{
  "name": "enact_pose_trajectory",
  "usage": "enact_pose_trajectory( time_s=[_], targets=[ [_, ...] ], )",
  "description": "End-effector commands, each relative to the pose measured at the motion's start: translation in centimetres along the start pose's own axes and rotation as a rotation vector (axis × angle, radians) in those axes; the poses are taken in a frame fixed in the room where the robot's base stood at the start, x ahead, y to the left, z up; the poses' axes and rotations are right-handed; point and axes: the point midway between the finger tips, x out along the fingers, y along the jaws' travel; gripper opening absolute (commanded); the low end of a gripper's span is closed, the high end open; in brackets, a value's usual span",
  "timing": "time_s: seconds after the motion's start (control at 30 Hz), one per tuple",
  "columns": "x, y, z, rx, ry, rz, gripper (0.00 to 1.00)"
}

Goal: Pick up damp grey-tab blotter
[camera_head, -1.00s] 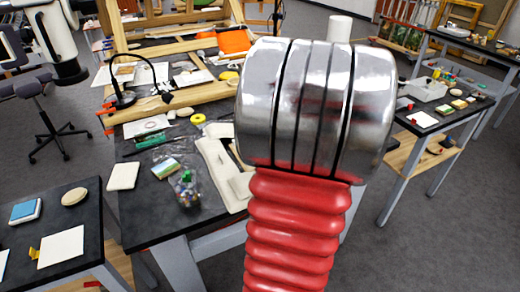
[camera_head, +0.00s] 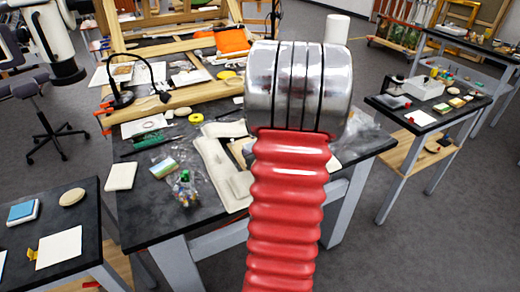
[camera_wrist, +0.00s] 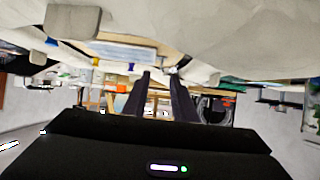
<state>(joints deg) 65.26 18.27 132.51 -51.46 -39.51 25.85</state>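I cannot pick out a grey tab on any pad for certain. A plain off-white pad (camera_head: 120,176) lies at the left front edge of the middle table; no tab shows on it. Another white pad with a yellow tab (camera_head: 60,248) lies on the lower left table, and one with a red tab (camera_head: 421,118) on the right table. My gripper (camera_wrist: 160,73) shows two dark fingers standing apart with nothing seen between them. In the head view it is hidden by my arm. A large pale surface (camera_wrist: 230,40) fills the top of the wrist view, close up.
The middle table holds a pale frame piece (camera_head: 222,170), a clear bag of colourful bits (camera_head: 186,190), a green-striped block (camera_head: 164,167), a black lamp (camera_head: 120,98) and yellow tape (camera_head: 196,118). Open floor lies between the middle and right tables.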

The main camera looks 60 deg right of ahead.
Motion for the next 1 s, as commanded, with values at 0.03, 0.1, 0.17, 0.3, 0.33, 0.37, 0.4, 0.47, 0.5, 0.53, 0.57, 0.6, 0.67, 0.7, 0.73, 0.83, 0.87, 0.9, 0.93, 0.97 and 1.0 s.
enact_pose_trajectory(
  time_s=[0.03,0.1,0.17,0.3,0.33,0.37,0.4,0.47,0.5,0.53,0.57,0.6,0.67,0.7,0.73,0.83,0.87,0.9,0.93,0.97,1.0],
  targets=[
    [0.3,0.0,0.0,0.0,0.0,0.0,0.25],
    [0.5,0.0,0.0,0.0,0.001,0.0,0.25],
    [0.5,0.0,-0.1,-0.001,0.001,0.001,0.25],
    [0.5,0.0,0.0,0.0,0.001,0.001,0.25],
    [0.5,0.0,0.0,-0.001,0.001,0.001,0.25],
    [0.5,0.0,0.0,-0.001,0.001,0.001,0.25],
    [0.5,0.0,0.0,0.0,0.001,0.001,0.25],
    [0.7,0.0,0.0,-0.001,0.0,0.0,0.25],
    [0.8,0.0,0.0,-0.001,0.0,0.0,0.25],
    [1.0,-0.1,0.0,-0.001,0.0,-0.001,0.25],
    [1.3,-0.1,0.0,-0.001,-0.001,-0.001,0.25],
    [1.6,-0.2,0.0,-0.001,-0.001,-0.001,0.25],
    [2.3,-0.2,0.0,-0.001,-0.001,-0.001,0.25],
    [2.8,-0.2,0.0,-0.001,-0.001,-0.001,0.25],
    [3.2,-0.3,0.0,0.0,-0.001,-0.001,0.25],
    [4.4,-0.3,0.0,0.0,-0.001,-0.002,0.25],
    [4.7,-0.3,0.0,-0.001,-0.001,-0.002,0.25],
    [5.0,-0.3,0.0,0.0,-0.001,-0.001,0.25],
    [5.2,-0.3,0.0,0.0,-0.001,-0.001,0.25],
    [5.4,-0.3,-0.1,0.0,0.0,0.0,0.25],
    [5.6,-0.3,-0.1,0.0,0.0,0.0,0.25]
  ],
)
